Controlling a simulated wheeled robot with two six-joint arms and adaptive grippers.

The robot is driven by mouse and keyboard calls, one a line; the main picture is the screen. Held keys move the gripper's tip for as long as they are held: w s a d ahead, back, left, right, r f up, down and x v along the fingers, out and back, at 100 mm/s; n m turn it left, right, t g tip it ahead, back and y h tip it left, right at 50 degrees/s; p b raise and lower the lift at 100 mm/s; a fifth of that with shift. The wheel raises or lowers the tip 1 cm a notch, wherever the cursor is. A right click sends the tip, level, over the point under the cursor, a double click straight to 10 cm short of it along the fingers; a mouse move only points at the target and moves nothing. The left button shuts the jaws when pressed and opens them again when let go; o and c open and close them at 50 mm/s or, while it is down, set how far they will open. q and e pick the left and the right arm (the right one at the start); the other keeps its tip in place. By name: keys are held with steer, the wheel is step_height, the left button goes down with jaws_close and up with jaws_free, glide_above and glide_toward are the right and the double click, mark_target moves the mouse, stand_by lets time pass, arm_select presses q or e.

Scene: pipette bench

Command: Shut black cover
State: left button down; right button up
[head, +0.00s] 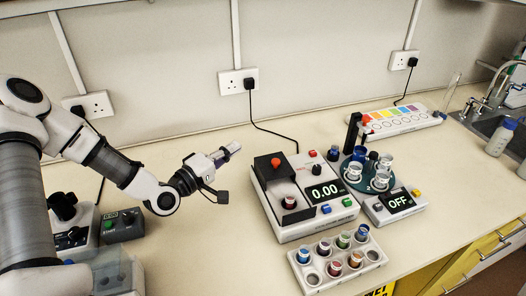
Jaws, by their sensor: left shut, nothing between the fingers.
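The black cover (263,168) is on the left part of a white device (310,224) with a 0.00 display. My right gripper is not in view.
A rack of vials (312,281) stands in front of the device. A turntable with jars (352,180) and a unit reading OFF (400,202) are to its right. A green-button box (122,226) is at the left. The bench between is clear.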

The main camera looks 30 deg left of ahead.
arm_select(q)
steer(key=b, duration=0.6)
glide_toward(265, 166)
steer(key=w+a+r, duration=0.2)
steer(key=a+r, duration=0.1)
steer(key=x, duration=1)
steer(key=shift+w+r, duration=0.2)
steer(key=shift+w, duration=0.2)
steer(key=shift+s+d+f+p, duration=0.15)
steer(key=shift+s+d+p, duration=0.2)
steer(key=shift+s+d, duration=0.2)
steer(key=shift+s+d+f+p, duration=0.15)
steer(key=shift+s+d+p, duration=0.15)
steer(key=shift+s+d, duration=0.25)
steer(key=shift+s+d+f, duration=0.15)
steer(key=shift+s+d, duration=0.1)
steer(key=shift+d, duration=0.2)
